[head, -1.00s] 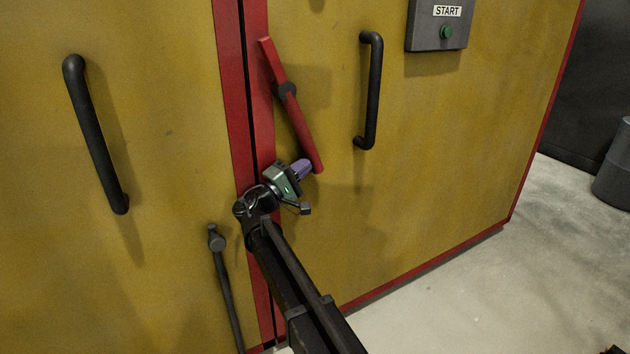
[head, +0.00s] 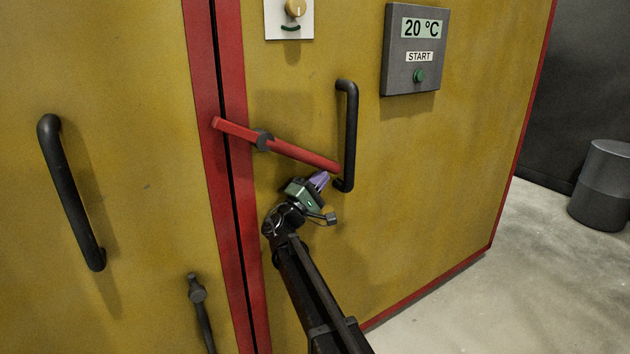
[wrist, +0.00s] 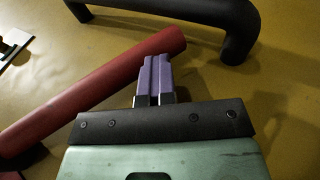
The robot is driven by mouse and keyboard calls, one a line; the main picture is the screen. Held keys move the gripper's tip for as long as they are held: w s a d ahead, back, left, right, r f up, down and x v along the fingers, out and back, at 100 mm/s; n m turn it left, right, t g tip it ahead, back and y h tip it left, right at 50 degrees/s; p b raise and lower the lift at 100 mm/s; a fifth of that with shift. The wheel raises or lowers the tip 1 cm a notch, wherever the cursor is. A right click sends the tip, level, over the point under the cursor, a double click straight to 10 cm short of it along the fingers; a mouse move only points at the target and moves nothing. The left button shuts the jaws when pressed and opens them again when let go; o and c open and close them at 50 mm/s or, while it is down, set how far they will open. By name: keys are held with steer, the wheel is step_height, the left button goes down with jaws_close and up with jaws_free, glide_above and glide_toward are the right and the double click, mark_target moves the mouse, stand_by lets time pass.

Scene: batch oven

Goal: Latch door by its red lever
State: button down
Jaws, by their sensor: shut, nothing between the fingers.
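The red lever (head: 299,152) is a bar on a dark pivot on the right door. It lies slanted, its left end higher and reaching across the red-edged door seam (head: 231,180), its right end lower, near the black handle. My gripper (head: 319,180) is shut and empty, its purple fingertips just below the lever's right end. In the wrist view the fingers (wrist: 153,75) are together beside the lever's end (wrist: 150,55), touching it or nearly so; I cannot tell which.
A black vertical handle (head: 350,135) on the right door stands close to the lever's right end. Another handle (head: 72,195) is on the left door. A grey START panel (head: 411,60) reads 20 °C. A grey bin (head: 602,188) stands on open floor at right.

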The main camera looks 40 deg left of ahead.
steer(key=shift+w+a+r, duration=0.2)
steer(key=shift+w+r, duration=0.1)
steer(key=shift+w, duration=0.2)
steer(key=s+f+b, duration=0.6)
steer(key=f+b, duration=0.3)
steer(key=shift+d, duration=0.2)
steer(key=shift+s, duration=0.1)
